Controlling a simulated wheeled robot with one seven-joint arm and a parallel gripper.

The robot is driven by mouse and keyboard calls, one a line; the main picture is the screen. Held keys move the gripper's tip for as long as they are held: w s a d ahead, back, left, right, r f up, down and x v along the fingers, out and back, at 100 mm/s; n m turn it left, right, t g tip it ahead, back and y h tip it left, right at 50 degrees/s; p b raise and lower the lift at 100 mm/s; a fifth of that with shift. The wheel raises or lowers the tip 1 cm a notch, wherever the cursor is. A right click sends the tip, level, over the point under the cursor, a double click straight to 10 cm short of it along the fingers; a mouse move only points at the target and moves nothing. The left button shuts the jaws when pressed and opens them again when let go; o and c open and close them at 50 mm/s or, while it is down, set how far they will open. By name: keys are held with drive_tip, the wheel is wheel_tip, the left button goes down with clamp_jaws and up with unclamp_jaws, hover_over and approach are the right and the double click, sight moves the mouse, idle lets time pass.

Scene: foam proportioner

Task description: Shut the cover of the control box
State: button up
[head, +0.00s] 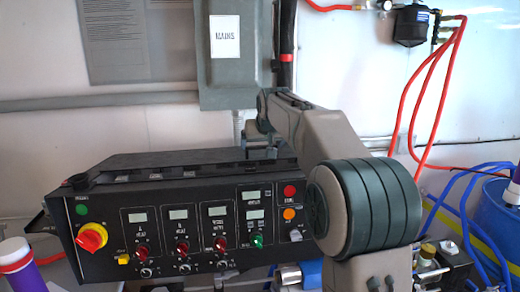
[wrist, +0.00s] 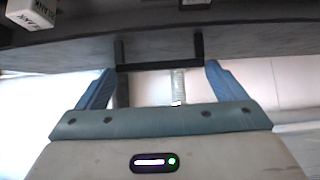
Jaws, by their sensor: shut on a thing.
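The control box (head: 105,225) is black, with a sloping front panel of knobs, small displays and coloured buttons, in the head view. Its dark cover (head: 170,158) lies along the top rear; a gap with small light parts shows between it and the panel. In the wrist view the cover (wrist: 255,38) is a dark grey plate with a black bar handle (wrist: 160,67). In the head view my arm hides most of the gripper and the box's right rear.
White blocks marked BLANK (wrist: 30,12) show beyond the cover's edge in the wrist view. A grey MAINS box (head: 226,75) hangs on the wall behind. Red hoses (head: 425,85), blue hoses (head: 462,190) and a blue drum (head: 497,215) are at right.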

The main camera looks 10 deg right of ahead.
drive_tip(key=s+r+b, duration=0.1)
drive_tip(key=s+b, duration=0.3)
drive_tip(key=s, duration=0.6)
drive_tip(key=shift+r, duration=0.25)
drive_tip(key=o, duration=1.1)
drive_tip(key=v, duration=1.4)
drive_tip(key=shift+s+b, duration=0.2)
drive_tip(key=shift+b, duration=0.2)
drive_tip(key=shift+r, duration=0.1)
drive_tip(key=s+f+g, duration=0.2)
drive_tip(key=s+f, duration=0.5)
drive_tip(key=f, duration=0.5)
drive_tip(key=s+f+g, duration=0.2)
drive_tip(key=s+f, duration=0.5)
drive_tip(key=f, duration=0.5)
drive_tip(key=s+f+g, duration=0.2)
drive_tip(key=s+f, duration=0.6)
drive_tip(key=f, duration=0.4)
drive_tip(key=shift+f, duration=0.35)
